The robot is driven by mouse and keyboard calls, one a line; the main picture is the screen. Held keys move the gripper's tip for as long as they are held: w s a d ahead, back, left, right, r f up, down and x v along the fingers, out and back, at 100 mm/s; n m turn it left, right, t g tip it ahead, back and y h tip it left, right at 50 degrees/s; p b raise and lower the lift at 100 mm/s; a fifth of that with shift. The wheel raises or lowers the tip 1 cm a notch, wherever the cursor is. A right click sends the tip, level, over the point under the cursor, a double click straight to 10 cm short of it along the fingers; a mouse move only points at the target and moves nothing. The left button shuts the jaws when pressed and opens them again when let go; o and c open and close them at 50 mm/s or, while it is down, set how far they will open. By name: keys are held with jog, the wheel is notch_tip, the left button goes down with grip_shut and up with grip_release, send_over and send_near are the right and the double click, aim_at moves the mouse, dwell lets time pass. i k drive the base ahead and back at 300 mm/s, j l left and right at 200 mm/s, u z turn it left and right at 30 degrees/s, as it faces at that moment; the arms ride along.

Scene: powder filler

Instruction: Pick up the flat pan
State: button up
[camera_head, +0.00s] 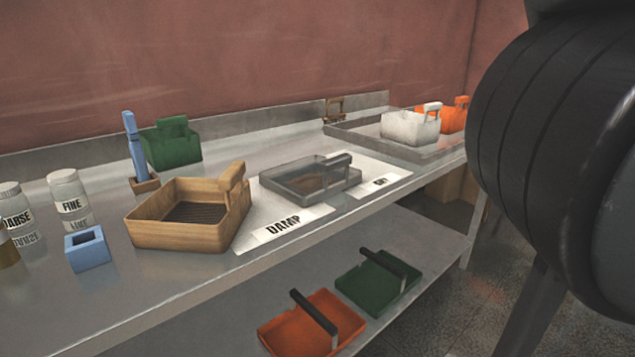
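A shallow grey see-through pan (309,178) with a dark handle at its right rear sits on the upper metal bench, at the middle of the view. Some brown material shows in it. Two more shallow pans with dark bar handles, one orange (311,325) and one green (377,284), lie on the lower shelf. I cannot tell for sure which one is the flat pan. My gripper is out of view; only a big dark part of my own arm fills the right side. All three pans stand apart from it.
A wooden scoop box (181,215) stands left of the grey pan by a "DAMP" label (283,226). A blue cube (87,250), jars (68,199) and a green block-like container (171,142) are further left. A metal tray (363,128) holds white and orange containers at the back right.

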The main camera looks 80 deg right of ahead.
aim_at(306, 181)
jog(key=j+z, duration=0.1)
jog(key=z, duration=0.3)
jog(key=k+z, duration=0.1)
jog(key=z, duration=0.3)
jog(key=j+z, duration=0.1)
jog(key=z, duration=0.3)
jog(key=k+z, duration=0.15)
jog(key=z, duration=0.25)
